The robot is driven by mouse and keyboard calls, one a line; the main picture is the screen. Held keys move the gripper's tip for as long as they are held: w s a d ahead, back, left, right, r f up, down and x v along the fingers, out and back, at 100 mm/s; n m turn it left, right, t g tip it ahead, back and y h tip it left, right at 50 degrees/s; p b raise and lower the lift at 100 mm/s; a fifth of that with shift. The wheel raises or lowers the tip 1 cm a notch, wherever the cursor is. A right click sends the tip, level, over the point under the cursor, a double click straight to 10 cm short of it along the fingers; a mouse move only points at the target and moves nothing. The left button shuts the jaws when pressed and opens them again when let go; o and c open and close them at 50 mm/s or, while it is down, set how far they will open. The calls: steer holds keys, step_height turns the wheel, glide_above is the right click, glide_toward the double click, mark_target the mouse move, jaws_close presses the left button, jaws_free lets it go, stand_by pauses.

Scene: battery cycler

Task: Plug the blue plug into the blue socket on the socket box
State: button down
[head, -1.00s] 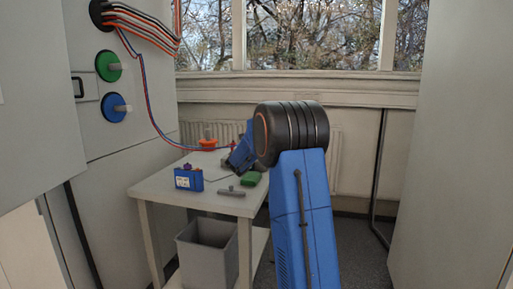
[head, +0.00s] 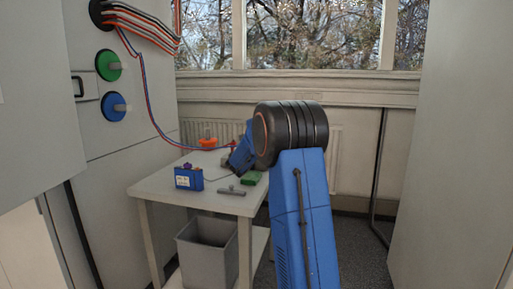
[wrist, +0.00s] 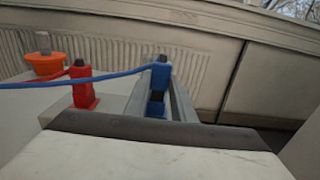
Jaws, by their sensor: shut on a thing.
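My gripper (wrist: 160,88) shows in the wrist view as two grey fingers, shut on the blue plug (wrist: 160,73). A blue cable (wrist: 100,79) runs left from the plug. A red plug (wrist: 82,88) stands upright just left of the fingers, apart from them. In the head view my blue wrist (head: 243,152) hides most of the gripper and the blue plug, at the far right of the table. A blue box (head: 188,179) with a white label and small coloured tops stands on the table. I cannot tell a socket box or blue socket with certainty.
The table (head: 160,186) also holds an orange pot (head: 207,144), a green block (head: 251,178) and a grey bar (head: 232,191). A grey bin (head: 207,246) stands below. Green (head: 108,66) and blue (head: 113,107) round knobs are on the left cabinet. Red and blue cables hang from it.

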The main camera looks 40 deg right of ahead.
steer(key=shift+f, duration=1.15)
stand_by(1.6)
steer(key=c, duration=1.4)
jaws_free()
steer(key=v, duration=1.7)
steer(key=shift+s+a, duration=0.15)
steer(key=shift+s, duration=0.05)
steer(key=shift+s, duration=0.1)
